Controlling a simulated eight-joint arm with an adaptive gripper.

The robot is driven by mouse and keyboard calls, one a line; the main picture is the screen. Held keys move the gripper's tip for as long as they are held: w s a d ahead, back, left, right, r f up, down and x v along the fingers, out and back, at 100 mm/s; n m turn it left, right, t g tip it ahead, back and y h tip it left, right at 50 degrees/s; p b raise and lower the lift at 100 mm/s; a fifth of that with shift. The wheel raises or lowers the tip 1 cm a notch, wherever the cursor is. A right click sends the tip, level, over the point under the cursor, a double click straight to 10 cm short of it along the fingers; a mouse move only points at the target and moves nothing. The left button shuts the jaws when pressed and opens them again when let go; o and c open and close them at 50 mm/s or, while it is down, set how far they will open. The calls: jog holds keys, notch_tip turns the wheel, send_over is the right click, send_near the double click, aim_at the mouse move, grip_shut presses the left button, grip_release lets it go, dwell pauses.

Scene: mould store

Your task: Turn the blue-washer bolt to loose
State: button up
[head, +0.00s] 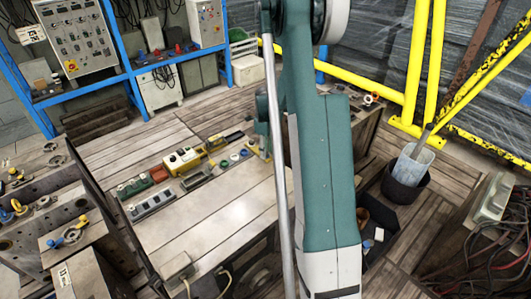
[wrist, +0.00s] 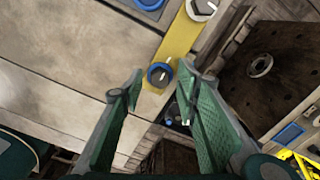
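The blue-washer bolt (wrist: 160,75) shows in the wrist view as a blue ring around a dark head with a pale pointer mark. It sits on a yellow strip (wrist: 175,45) on the bench. My gripper (wrist: 161,80) is open, with a green finger on each side of the bolt in the picture. I cannot tell whether the fingertips are level with the bolt or above it; no contact shows. In the head view my gripper (head: 262,138) is low over the bench's right part, partly hidden by my arm.
Another bolt with a pale pointer (wrist: 202,7) is farther along the yellow strip. In the head view, a yellow box unit (head: 184,160) and a grey switch block (head: 152,202) stand on the bench (head: 215,225). The bench's front part is mostly clear. Yellow railings (head: 418,60) stand at right.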

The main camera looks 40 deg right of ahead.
jog(key=shift+f, duration=0.3)
jog(key=c, duration=0.9)
